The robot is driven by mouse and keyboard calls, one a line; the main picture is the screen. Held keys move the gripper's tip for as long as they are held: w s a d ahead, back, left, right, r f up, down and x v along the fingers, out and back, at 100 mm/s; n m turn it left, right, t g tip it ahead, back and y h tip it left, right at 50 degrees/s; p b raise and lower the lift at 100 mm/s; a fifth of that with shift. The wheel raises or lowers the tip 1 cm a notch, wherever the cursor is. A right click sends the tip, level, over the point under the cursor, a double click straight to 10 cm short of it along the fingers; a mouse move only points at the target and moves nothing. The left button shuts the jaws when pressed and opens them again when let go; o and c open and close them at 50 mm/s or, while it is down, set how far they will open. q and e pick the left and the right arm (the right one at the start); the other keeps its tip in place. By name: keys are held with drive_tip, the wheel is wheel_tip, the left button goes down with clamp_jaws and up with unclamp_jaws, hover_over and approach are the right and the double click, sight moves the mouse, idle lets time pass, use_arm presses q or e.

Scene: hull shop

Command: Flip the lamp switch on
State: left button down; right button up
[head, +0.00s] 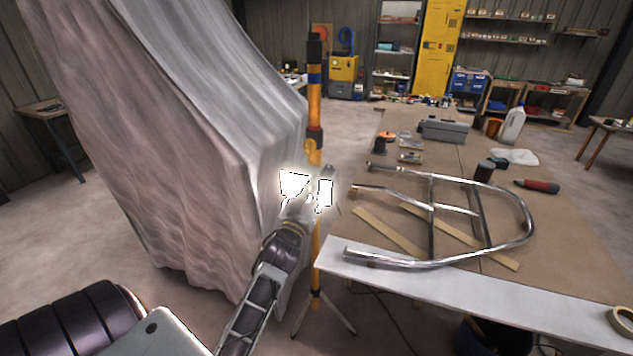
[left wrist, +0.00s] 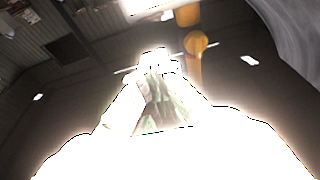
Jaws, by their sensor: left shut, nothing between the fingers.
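The lamp stand, an orange pole (head: 315,103) with black and blue bands on a tripod, stands upright between the draped sheet and the workbench. It also shows as an orange post with a rounded knob in the left wrist view (left wrist: 195,42). My left gripper (head: 312,178) is shut and empty, close in front of the pole at mid-height. In the left wrist view its fingers (left wrist: 158,62) are washed out by strong white light, with the knob just beyond and to the right. I cannot make out the switch or its position. My right gripper is not in view.
A large grey sheet (head: 215,130) hangs close left of the pole. The workbench (head: 480,295) is at right, with a bent metal tube frame (head: 432,210), wood strips and tools. A cable lies on the floor below. Open floor lies beyond the pole.

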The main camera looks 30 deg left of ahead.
use_arm(q)
drive_tip(key=shift+s+f, duration=0.15)
drive_tip(key=shift+s, duration=0.2)
idle(0.3)
drive_tip(key=shift+d+f, duration=0.1)
drive_tip(key=shift+f, duration=0.05)
